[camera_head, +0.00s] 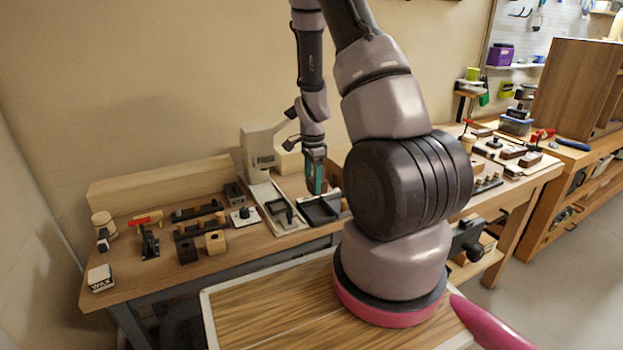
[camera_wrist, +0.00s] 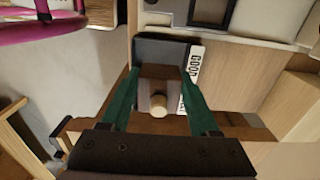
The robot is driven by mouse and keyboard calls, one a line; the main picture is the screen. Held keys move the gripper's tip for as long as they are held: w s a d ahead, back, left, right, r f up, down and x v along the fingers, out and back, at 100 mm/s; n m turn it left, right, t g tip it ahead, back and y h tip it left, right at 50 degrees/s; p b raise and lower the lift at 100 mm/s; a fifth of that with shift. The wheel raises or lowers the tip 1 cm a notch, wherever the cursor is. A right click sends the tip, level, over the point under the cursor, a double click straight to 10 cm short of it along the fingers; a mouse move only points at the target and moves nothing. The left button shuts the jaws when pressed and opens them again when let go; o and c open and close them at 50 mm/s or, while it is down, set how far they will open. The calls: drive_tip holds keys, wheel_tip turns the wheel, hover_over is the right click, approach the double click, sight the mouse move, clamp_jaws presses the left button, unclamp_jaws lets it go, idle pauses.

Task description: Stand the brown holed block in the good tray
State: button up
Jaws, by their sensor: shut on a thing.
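My gripper (camera_head: 317,181) is over the right-hand dark tray on the bench, pointing down. In the wrist view its green fingers (camera_wrist: 158,100) are shut on a small grey-brown block (camera_wrist: 146,97) with a pale round spot on its face. I cannot tell whether that spot is a hole or a peg end. The good tray (camera_wrist: 150,50), dark with a white "GOOD" label, lies just beyond the fingertips; it also shows in the head view (camera_head: 322,222). Whether the block touches the tray is unclear.
A dark holed block (camera_head: 187,250) and a lighter holed block (camera_head: 215,243) stand on the bench at the left. A wax box (camera_head: 100,279) sits at the bench's left front.

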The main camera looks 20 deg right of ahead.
drive_tip(key=shift+f, duration=2.65)
drive_tip(key=shift+f, duration=1.9)
idle(0.9)
drive_tip(key=o, duration=1.5)
drive_tip(key=shift+c, duration=0.2)
drive_tip(key=shift+o, duration=0.2)
drive_tip(key=shift+r, duration=3.55)
